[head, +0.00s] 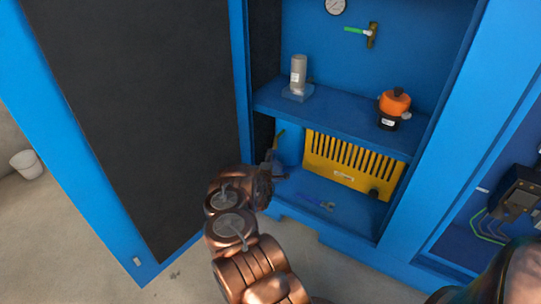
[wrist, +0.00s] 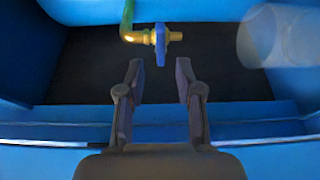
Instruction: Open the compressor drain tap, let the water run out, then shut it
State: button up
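The drain tap (wrist: 160,44) shows in the wrist view as a blue handle on a brass fitting, at the end of a brass elbow below a green pipe. The handle looks thin and upright in the picture, across the horizontal brass. No running water shows. My gripper (wrist: 159,72) is open and empty, its fingertips on either side of the handle's lower end. I cannot tell whether they touch it. In the head view my gripper (head: 272,165) reaches into the lower left of the blue cabinet (head: 240,75), and the tap is hidden behind it.
A yellow slotted panel (head: 350,165) stands right of my gripper. A grey cylinder (head: 298,75) and an orange-topped device (head: 395,105) stand on the shelf above. A green-handled valve (head: 362,32) and gauge (head: 335,5) are higher up. A white bucket (head: 26,164) stands far left.

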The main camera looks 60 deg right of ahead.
jog(key=v, duration=0.9)
jog(key=shift+s+a, duration=0.15)
dwell(0.9)
